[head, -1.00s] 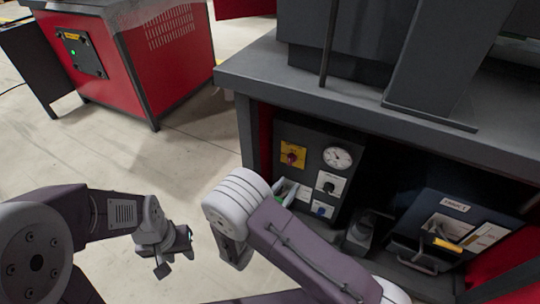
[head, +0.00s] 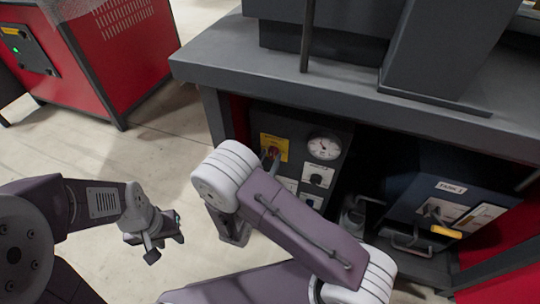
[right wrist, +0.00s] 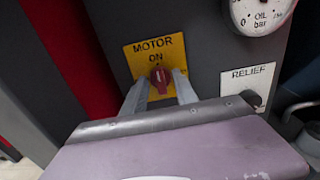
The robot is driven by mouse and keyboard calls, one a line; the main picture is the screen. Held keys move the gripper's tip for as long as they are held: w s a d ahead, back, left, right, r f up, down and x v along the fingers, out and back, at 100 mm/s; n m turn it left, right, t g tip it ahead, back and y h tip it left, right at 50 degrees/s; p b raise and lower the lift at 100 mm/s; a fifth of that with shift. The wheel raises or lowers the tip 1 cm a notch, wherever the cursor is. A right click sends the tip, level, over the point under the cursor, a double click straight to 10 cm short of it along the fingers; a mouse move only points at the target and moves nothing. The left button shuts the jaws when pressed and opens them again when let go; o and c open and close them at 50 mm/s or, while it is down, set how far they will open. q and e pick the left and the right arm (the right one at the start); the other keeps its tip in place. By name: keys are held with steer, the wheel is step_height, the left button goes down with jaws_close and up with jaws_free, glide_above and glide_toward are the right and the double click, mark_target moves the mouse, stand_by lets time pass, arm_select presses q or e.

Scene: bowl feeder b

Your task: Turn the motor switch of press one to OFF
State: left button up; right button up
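The motor switch is a red knob (right wrist: 160,80) on a yellow plate (right wrist: 140,55) lettered MOTOR and ON. The knob stands about upright, its top toward ON; any lettering lower on the plate is hidden. In the head view the plate (head: 268,140) is on the dark panel under the grey bench. My right gripper (right wrist: 161,84) is at the switch, one finger on each side of the knob. A small gap seems to show beside the knob, so it looks open. My left gripper (head: 165,240) is over the floor, far from the panel; its finger gap is unclear.
The grey bench top (head: 350,95) overhangs the panel. A blue box labelled TANK 1 (head: 430,205) stands at the right. Open floor lies to the left.

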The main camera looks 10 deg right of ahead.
jaws_close()
steer(key=shift+r+n+p, duration=0.15)
steer(key=shift+n+p, duration=0.15)
steer(key=shift+p, duration=0.35)
steer(key=n+p, duration=0.6)
steer(key=p, duration=0.2)
steer(key=shift+a+n, duration=0.1)
steer(key=shift+n, duration=0.2)
steer(key=n+p, duration=0.1)
steer(key=n, duration=0.1)
steer(key=shift+n+p, duration=0.4)
steer(key=n+p, duration=0.1)
steer(key=n, duration=0.1)
steer(key=shift+n, duration=0.3)
steer(key=n+p, duration=0.1)
steer(key=n, duration=0.1)
steer(key=n+p, duration=0.1)
steer(key=n, duration=0.2)
steer(key=shift+a+f, duration=0.1)
steer(key=shift+f, duration=0.3)
steer(key=shift+n, duration=0.3)
